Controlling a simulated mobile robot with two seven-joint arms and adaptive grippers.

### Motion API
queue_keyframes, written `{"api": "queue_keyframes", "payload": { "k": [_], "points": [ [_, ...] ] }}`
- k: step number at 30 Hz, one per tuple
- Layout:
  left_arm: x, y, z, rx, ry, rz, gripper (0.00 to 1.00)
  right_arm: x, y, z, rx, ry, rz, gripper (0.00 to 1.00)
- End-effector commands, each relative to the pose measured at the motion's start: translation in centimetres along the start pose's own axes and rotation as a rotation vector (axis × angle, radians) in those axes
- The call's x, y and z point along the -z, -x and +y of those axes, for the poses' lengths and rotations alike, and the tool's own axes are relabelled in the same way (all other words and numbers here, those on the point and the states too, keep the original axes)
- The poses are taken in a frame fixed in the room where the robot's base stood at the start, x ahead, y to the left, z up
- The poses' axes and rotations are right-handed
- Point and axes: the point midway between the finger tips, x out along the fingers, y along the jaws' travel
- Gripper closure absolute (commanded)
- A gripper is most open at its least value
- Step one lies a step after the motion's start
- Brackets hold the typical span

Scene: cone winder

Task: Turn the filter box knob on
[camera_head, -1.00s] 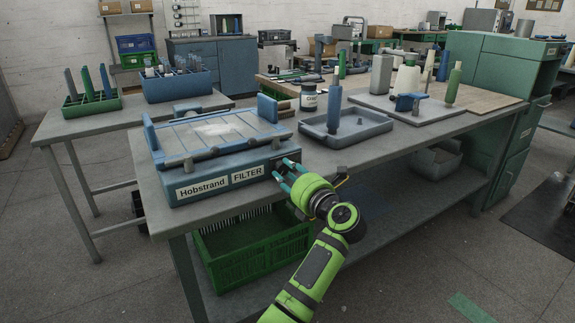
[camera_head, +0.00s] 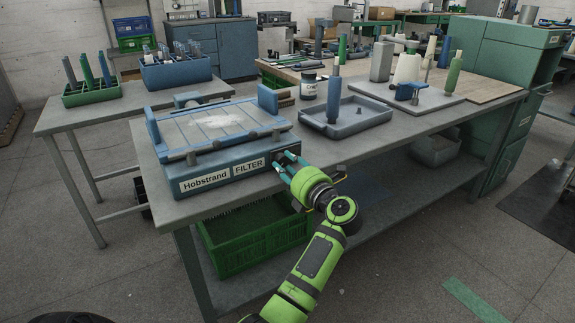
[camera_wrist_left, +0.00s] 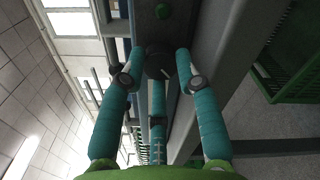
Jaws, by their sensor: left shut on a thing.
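The blue filter box (camera_head: 216,187), labelled "Hobstrand" and "FILTER", stands on the near left part of the grey bench. Its knob (camera_wrist_left: 158,66) is dark and round with a pale mark on its face, and shows in the left wrist view between my fingertips. My left gripper (camera_head: 282,162) is at the right end of the box's front face. In the left wrist view its teal fingers (camera_wrist_left: 159,72) are shut around the knob. In the head view the fingers hide the knob. My right gripper is in neither view.
A grey-blue tray (camera_head: 372,123) with an upright post stands right of the box. A green crate (camera_head: 225,258) is under the bench. The bench edge (camera_head: 240,190) runs below the gripper.

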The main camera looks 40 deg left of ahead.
Motion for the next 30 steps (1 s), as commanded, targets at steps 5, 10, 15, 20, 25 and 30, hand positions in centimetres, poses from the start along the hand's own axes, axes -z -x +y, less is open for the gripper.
{"api": "queue_keyframes", "payload": {
  "k": [5,10,15,20,25,30],
  "points": [
    [-0.5,0.0,0.4,-0.007,0.006,-0.013,0.47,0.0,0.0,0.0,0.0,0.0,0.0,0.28],
    [-0.3,0.0,0.2,-0.003,0.003,-0.009,0.44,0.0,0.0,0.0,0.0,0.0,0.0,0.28],
    [-0.2,0.2,0.0,0.0,0.001,-0.006,0.44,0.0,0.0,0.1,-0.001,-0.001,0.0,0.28],
    [-0.2,1.8,-0.1,0.004,0.002,-0.007,0.44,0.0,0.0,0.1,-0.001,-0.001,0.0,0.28],
    [-0.2,4.5,-0.1,0.003,0.003,-0.008,0.44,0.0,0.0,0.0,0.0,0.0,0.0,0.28],
    [-0.3,6.8,0.1,-0.001,0.004,-0.011,0.44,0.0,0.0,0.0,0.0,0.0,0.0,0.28]
  ]
}}
